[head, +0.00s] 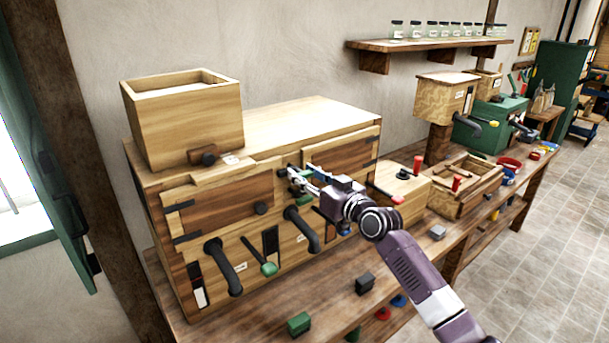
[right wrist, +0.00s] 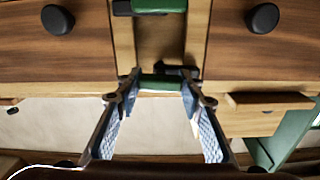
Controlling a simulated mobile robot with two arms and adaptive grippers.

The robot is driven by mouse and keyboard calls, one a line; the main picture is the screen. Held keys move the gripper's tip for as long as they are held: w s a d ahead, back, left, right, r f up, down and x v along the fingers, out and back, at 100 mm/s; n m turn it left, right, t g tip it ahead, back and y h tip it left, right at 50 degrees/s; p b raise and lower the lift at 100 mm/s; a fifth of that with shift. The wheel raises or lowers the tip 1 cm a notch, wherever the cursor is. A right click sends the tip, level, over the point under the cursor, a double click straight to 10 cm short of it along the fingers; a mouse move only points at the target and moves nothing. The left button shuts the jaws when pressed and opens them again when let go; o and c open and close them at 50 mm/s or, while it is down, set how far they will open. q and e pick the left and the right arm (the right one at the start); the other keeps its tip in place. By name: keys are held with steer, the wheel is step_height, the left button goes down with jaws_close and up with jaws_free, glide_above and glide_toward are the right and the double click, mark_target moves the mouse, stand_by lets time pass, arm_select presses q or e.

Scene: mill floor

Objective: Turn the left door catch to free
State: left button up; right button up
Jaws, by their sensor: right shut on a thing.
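The wooden machine (head: 260,130) has a left door (head: 225,204) with a dark round knob (head: 261,208) and a right door (head: 335,158). My right gripper (head: 302,180) reaches in from the right to the strip between the doors, at a green catch partly hidden by its fingers. In the right wrist view my right gripper (right wrist: 160,84) is shut on a green catch piece (right wrist: 160,85). Another green piece (right wrist: 158,6) shows beyond it at the top edge. I cannot tell which way the held catch is turned. My left gripper is not in view.
Two black curved handles (head: 222,265) stick out below the doors. A green-tipped lever (head: 268,269) hangs between them. A wooden hopper (head: 185,115) stands on top. Small dark (head: 365,284) and green (head: 299,323) blocks lie on the bench in front.

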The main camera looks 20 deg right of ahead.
steer(key=m, duration=0.6)
steer(key=shift+m, duration=0.3)
steer(key=m+p, duration=0.2)
steer(key=m, duration=0.4)
steer(key=shift+d+m, duration=0.15)
steer(key=shift+m, duration=0.15)
steer(key=shift+f, duration=0.1)
steer(key=o, duration=1.2)
steer(key=v, duration=1.2)
